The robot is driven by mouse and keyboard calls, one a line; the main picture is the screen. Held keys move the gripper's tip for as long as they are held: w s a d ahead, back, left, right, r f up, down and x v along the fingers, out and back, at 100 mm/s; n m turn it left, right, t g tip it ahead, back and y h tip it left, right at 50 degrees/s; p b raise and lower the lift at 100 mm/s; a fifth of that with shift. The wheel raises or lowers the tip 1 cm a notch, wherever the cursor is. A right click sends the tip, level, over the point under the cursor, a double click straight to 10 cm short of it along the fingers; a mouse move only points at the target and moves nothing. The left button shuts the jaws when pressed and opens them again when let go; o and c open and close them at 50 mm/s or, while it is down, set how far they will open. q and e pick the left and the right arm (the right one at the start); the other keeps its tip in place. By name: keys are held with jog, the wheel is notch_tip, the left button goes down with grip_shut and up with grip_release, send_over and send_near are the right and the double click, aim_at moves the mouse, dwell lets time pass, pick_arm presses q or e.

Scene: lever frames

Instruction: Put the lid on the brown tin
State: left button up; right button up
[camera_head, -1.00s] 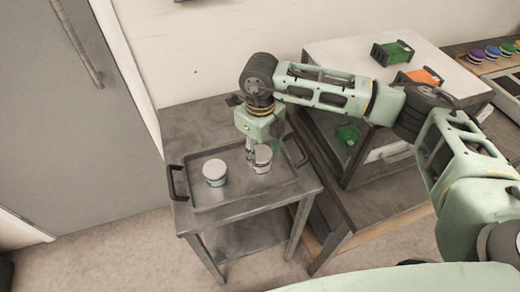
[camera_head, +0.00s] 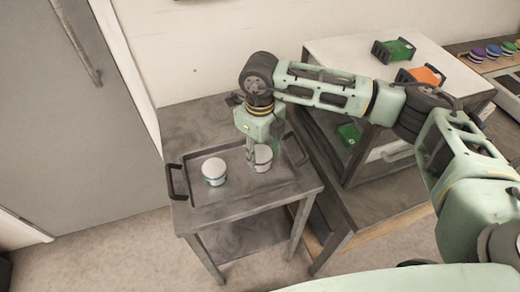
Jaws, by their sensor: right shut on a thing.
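A small round tin with a pale top and a teal band (camera_head: 214,172) stands upright on the dark tray (camera_head: 229,203). To its right is a second round piece, a tin with a pale lid (camera_head: 264,155) at its top; its side looks grey-brown, though too small to be sure. My right gripper (camera_head: 252,158) points straight down at the left edge of this piece and is shut on the pale lid. The fingers hide part of it, and I cannot tell whether the lid sits fully on the tin. My left gripper is out of view.
The tray has raised handles (camera_head: 177,182) and lies on a grey side table (camera_head: 205,118). A cabinet (camera_head: 375,170) stands close on the right, with a green box (camera_head: 398,49) and an orange box (camera_head: 427,76) on top. The tray's front left is clear.

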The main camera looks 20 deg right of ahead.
jog(key=shift+f+b, duration=0.25)
jog(key=shift+b, duration=0.15)
dwell(0.4)
jog(key=shift+s+f, duration=0.15)
jog(key=shift+s, duration=0.05)
jog(key=o, duration=1)
jog(key=shift+a, duration=0.1)
jog(key=shift+f, duration=0.1)
jog(key=shift+w+r+p, duration=0.1)
jog(key=shift+r+p, duration=0.5)
jog(key=shift+r, duration=0.75)
jog(key=shift+r+p, duration=1.15)
jog(key=shift+r, duration=1.3)
jog(key=shift+f, duration=0.1)
